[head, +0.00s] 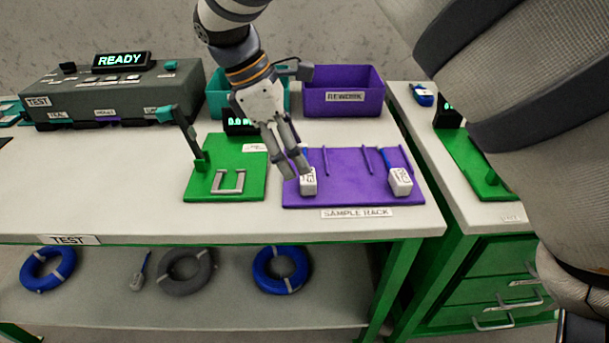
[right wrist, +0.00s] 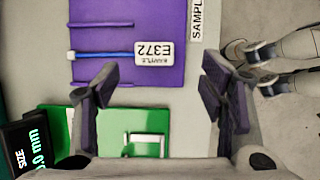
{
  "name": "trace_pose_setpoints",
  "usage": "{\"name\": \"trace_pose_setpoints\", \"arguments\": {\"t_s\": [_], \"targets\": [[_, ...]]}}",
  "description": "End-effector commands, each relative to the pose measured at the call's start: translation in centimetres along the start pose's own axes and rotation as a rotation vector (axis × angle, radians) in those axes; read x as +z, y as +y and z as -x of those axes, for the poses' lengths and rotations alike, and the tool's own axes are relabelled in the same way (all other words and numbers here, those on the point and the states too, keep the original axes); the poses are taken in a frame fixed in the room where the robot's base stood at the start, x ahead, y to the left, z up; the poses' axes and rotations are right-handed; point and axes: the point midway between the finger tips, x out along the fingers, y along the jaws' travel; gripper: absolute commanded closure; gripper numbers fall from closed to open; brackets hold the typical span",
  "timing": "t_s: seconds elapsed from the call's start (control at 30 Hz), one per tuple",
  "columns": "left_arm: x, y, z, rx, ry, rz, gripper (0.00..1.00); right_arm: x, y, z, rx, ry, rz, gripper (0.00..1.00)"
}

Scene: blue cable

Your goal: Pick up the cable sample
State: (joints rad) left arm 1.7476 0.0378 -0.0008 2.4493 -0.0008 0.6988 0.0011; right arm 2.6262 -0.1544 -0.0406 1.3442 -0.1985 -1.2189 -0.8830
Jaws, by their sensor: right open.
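The purple sample rack (head: 345,193) lies on the bench and holds two cable samples. The left sample (head: 308,186) has a white tag and is partly hidden by my right gripper (head: 294,164). The right sample (head: 400,181) has a white tag and a short blue cable. My right gripper is open and empty, pointing down over the left part of the rack. In the right wrist view, a sample tagged E372 (right wrist: 153,60) with a blue cable lies ahead of the spread fingers (right wrist: 160,84), not between them. My left gripper is not in view.
A green scale-like fixture (head: 240,188) with a grey bracket stands left of the rack. Behind are a purple rework bin (head: 343,104) and a teal bin (head: 217,103). A grey test unit (head: 113,96) reads READY. The bench's left front is clear.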

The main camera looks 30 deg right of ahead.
Motion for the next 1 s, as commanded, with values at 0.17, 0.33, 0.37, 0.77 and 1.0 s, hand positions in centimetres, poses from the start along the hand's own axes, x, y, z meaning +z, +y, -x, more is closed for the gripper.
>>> {"name": "trace_pose_setpoints", "arguments": {"t_s": [0.17, 0.33, 0.37, 0.77, 1.0], "targets": [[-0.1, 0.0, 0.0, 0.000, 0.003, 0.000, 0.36, -0.1, 0.2, -2.6, -0.003, -0.002, 0.000, 0.35], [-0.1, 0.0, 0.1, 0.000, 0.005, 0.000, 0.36, -0.1, 0.6, -5.6, -0.001, -0.001, -0.001, 0.35], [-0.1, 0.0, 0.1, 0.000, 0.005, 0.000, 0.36, -0.1, 0.6, -5.9, 0.000, 0.000, -0.001, 0.35], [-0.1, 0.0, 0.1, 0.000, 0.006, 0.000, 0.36, -0.1, 0.6, -6.2, 0.002, 0.001, -0.002, 0.69], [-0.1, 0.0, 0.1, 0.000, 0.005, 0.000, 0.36, -0.1, 0.6, -6.2, 0.001, 0.001, -0.002, 0.88]]}}
